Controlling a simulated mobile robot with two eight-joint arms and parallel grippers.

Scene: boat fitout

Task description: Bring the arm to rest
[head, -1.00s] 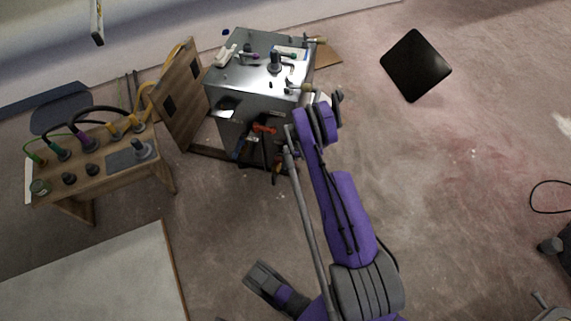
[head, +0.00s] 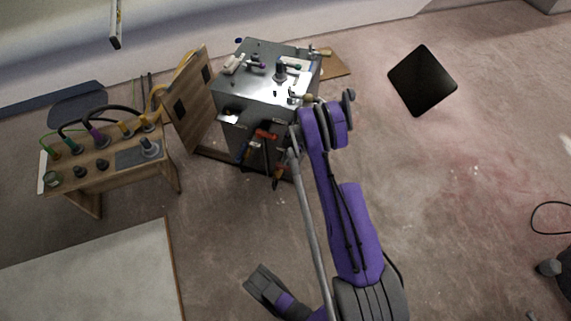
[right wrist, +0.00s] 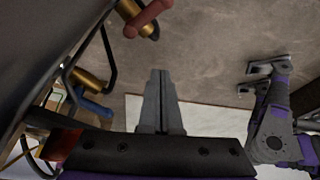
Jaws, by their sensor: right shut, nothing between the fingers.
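My right arm (head: 350,220), purple and grey, reaches up to the front right corner of the metal cabinet (head: 232,132). My right gripper (right wrist: 160,75) is shut and empty in the right wrist view, with its fingers together above the floor. The cabinet side and hanging tools are close on its left. In the head view its fingers are hard to make out by the arm. My left gripper (head: 264,283) is low in the head view, over bare floor. It shows at the right of the right wrist view (right wrist: 258,78), fingers apart and empty.
Tools with red (head: 266,134) and blue (right wrist: 95,106) handles hang at the cabinet front. A wooden bench (head: 125,180) with cables and a wooden panel (head: 190,105) stand to the left. A white board (head: 90,270) lies lower left. The floor at right is mostly clear.

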